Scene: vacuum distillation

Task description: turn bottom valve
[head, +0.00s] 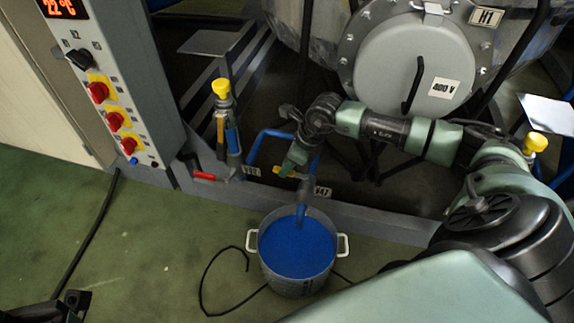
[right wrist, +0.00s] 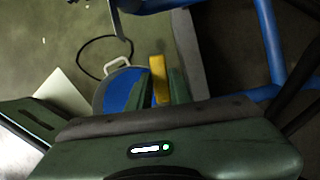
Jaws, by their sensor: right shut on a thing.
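The bottom valve has a yellow handle (head: 284,172) on a grey outlet pipe (head: 306,187) under the big vessel. My right gripper (head: 291,164) reaches down to it and is shut on the handle. In the right wrist view the yellow handle (right wrist: 158,75) stands between the two green fingers. Below the pipe is a metal pot (head: 296,283) with white side handles, holding blue liquid (head: 297,247). A blue stream (head: 300,213) shows between the pipe's end and the liquid.
A large round vessel cover (head: 415,68) is above. A control cabinet (head: 105,75) with red knobs stands at left. A blue tube frame (head: 262,150) is behind the valve. A red-handled valve (head: 204,175) is low at left. Green floor in front is mostly clear, with black cables.

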